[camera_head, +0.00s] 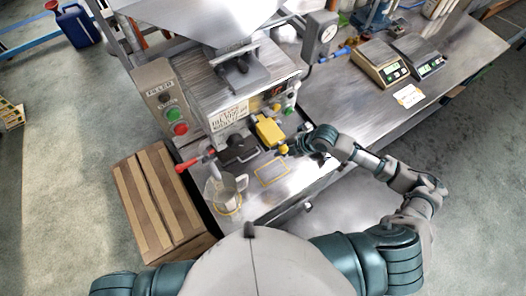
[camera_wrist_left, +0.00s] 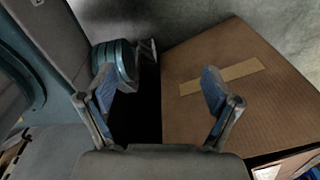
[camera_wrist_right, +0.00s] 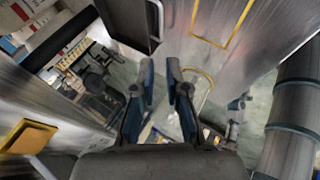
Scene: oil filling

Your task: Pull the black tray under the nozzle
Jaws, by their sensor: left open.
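The black tray (camera_head: 238,150) sits at the front of the filling machine, left of a yellow block (camera_head: 270,131). A dark, metal-rimmed piece that looks like the tray (camera_wrist_right: 128,18) shows at the top of the right wrist view. My right gripper (camera_head: 300,146) is beside the yellow block, right of the tray. In the right wrist view its fingers (camera_wrist_right: 160,65) are partly apart, with nothing seen between them. My left gripper (camera_wrist_left: 157,85) is open and empty over the floor and a cardboard box; it is out of the head view. I cannot clearly make out the nozzle.
A clear pitcher (camera_head: 225,190) stands on the bench at the front left. An empty yellow square outline (camera_head: 272,172) is marked to its right. A red-handled lever (camera_head: 190,164) juts out left. A cardboard box (camera_head: 158,205) stands on the floor. Scales (camera_head: 380,65) stand at the back right.

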